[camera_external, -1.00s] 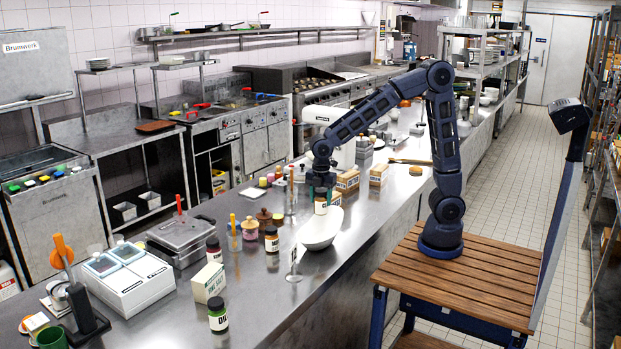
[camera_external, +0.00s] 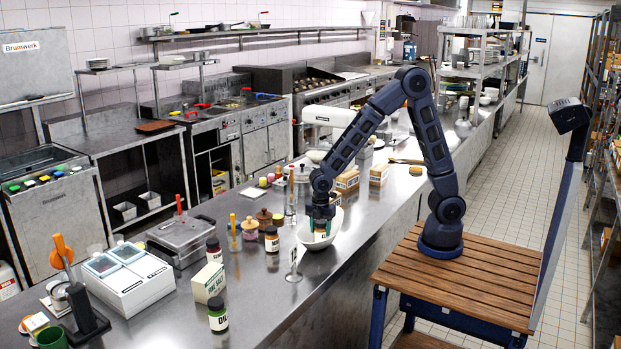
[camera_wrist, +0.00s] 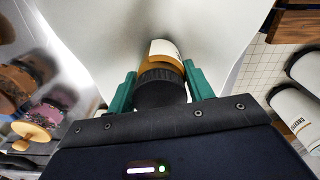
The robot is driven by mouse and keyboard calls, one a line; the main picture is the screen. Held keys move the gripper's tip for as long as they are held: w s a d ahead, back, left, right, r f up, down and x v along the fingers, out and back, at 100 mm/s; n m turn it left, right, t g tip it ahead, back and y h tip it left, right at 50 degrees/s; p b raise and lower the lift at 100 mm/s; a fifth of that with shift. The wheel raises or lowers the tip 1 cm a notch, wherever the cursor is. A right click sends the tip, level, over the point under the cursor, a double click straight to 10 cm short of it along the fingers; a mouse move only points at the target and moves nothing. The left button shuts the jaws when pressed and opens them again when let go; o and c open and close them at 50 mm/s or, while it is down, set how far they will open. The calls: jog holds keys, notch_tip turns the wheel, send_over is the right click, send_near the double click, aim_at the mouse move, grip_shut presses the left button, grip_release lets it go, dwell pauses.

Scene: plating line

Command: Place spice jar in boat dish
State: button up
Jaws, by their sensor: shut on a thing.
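The white boat dish (camera_external: 309,243) stands on the steel counter in front of my arm, and its pale inner wall (camera_wrist: 110,40) fills most of the wrist view. My gripper (camera_external: 320,224) is down at the dish. In the wrist view its green fingers (camera_wrist: 163,92) are shut on the black lid of the spice jar (camera_wrist: 165,48). The jar has a white label and an amber-brown body. In the outside view the jar (camera_external: 320,236) shows within the dish's outline, below the fingers. Whether its base touches the dish floor I cannot tell.
Dark-lidded jars (camera_external: 272,240) and wooden-lidded pots stand left of the dish. A small sign stand (camera_external: 294,268) is close to its near end. Labelled boxes (camera_external: 347,181) stand behind it. The counter's front strip is mostly clear.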

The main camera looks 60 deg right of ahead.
jog(key=shift+f, duration=0.15)
jog(key=o, duration=1.1)
notch_tip(320, 180, up, 12)
jog(key=shift+d+r, duration=0.1)
jog(key=shift+r, duration=0.1)
